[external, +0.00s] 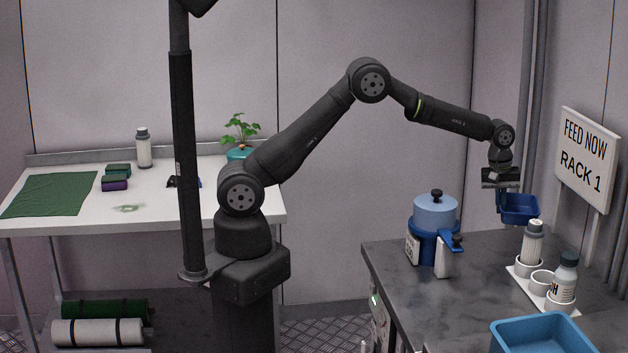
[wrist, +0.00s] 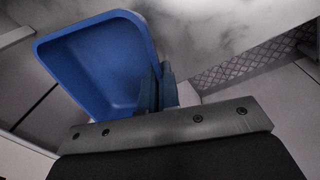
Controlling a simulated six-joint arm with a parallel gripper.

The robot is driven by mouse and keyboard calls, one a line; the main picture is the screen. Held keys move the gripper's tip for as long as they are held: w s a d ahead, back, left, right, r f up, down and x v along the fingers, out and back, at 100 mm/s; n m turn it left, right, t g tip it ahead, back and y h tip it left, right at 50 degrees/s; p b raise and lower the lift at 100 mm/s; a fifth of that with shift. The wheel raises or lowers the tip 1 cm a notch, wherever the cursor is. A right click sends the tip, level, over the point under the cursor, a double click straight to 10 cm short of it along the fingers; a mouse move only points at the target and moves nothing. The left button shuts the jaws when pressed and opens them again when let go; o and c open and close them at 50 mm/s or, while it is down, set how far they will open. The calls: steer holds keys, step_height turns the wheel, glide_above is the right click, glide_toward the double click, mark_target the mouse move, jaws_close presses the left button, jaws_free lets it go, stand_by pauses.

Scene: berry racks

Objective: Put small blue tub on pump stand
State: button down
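The small blue tub (external: 519,208) hangs in the air at the right, above the dark counter's back part. My gripper (external: 503,196) is shut on its rim at the tub's left side. In the wrist view the tub (wrist: 105,62) is tilted and looks empty, with its rim between the dark fingers (wrist: 157,92). A blue stand-like unit (external: 434,247) with pale side plates stands on the counter, left of and below the tub. A light blue lidded vessel (external: 435,212) with a black knob sits on top of it. I cannot tell whether this unit is the pump stand.
A larger light blue tub (external: 543,325) sits at the counter's front. A white holder (external: 542,284) with bottles stands at the right, below the held tub. A sign reading "FEED NOW RACK 1" (external: 587,160) is at far right. Bare counter (external: 483,268) lies between unit and holder.

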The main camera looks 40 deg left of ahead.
mark_target(491, 245)
step_height(491, 245, down, 10)
steer(key=shift+s+d+r, duration=0.1)
stand_by(0.4)
steer(key=shift+f, duration=0.2)
steer(key=c, duration=1.7)
jaws_free()
steer(key=shift+r, duration=0.15)
steer(key=r, duration=0.4)
steer(key=a+r, duration=0.1)
steer(key=r, duration=0.7)
steer(key=shift+s+a, duration=0.15)
steer(key=shift+s, duration=0.1)
